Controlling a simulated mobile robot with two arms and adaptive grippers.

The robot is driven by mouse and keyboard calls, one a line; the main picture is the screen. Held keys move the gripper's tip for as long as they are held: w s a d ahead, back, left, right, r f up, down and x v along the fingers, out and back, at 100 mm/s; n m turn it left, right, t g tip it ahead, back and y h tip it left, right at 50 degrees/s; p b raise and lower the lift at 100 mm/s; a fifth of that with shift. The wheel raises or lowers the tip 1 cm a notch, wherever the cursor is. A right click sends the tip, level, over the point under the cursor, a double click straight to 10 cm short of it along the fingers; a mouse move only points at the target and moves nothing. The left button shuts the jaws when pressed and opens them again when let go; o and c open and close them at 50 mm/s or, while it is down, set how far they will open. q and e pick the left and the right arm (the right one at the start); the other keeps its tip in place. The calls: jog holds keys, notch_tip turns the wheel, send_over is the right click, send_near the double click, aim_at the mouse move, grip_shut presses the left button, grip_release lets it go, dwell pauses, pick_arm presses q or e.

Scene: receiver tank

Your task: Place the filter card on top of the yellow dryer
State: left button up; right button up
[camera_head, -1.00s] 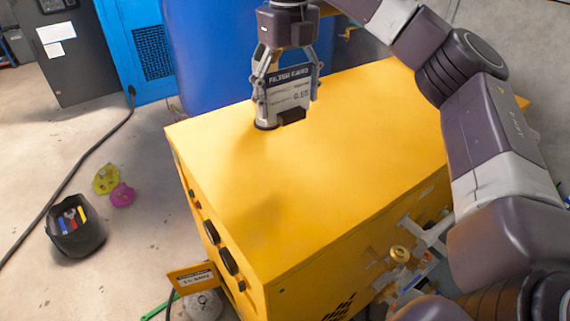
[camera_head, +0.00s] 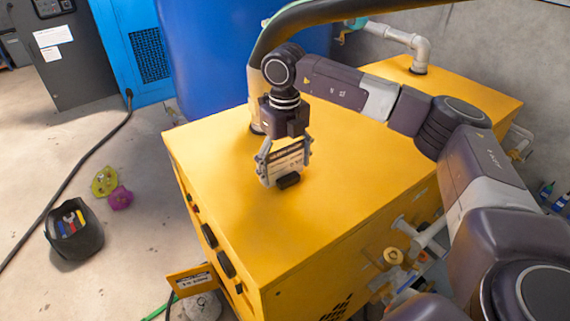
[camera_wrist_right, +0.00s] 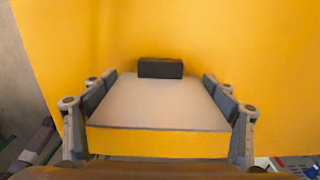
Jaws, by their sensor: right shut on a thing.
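The filter card (camera_head: 287,158) is a pale card with dark print and a black block along its lower edge. It also shows in the right wrist view (camera_wrist_right: 158,108), between the fingers, with the black block at its far end. My right gripper (camera_head: 284,165) is shut on the card by its sides and holds it above the top of the yellow dryer (camera_head: 225,185). I cannot tell whether the card's lower end touches the dryer top. The dryer top fills most of the right wrist view (camera_wrist_right: 210,40). My left gripper is not in view.
A thick dark hose (camera_head: 290,28) and a pipe cross behind my right arm. A blue tank (camera_head: 205,60) stands behind the dryer. Valves (camera_head: 393,256) stick out at its right side. A black tool bucket (camera_head: 75,232) is on the floor. The dryer's front top is clear.

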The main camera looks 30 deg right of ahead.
aim_at(285, 174)
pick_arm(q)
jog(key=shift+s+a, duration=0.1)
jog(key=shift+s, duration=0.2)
pick_arm(e)
jog(key=shift+f, duration=0.15)
jog(key=o, duration=1.2)
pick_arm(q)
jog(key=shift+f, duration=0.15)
pick_arm(e)
notch_tip(285, 174, up, 12)
jog(key=b, duration=0.3)
jog(key=shift+r, duration=0.2)
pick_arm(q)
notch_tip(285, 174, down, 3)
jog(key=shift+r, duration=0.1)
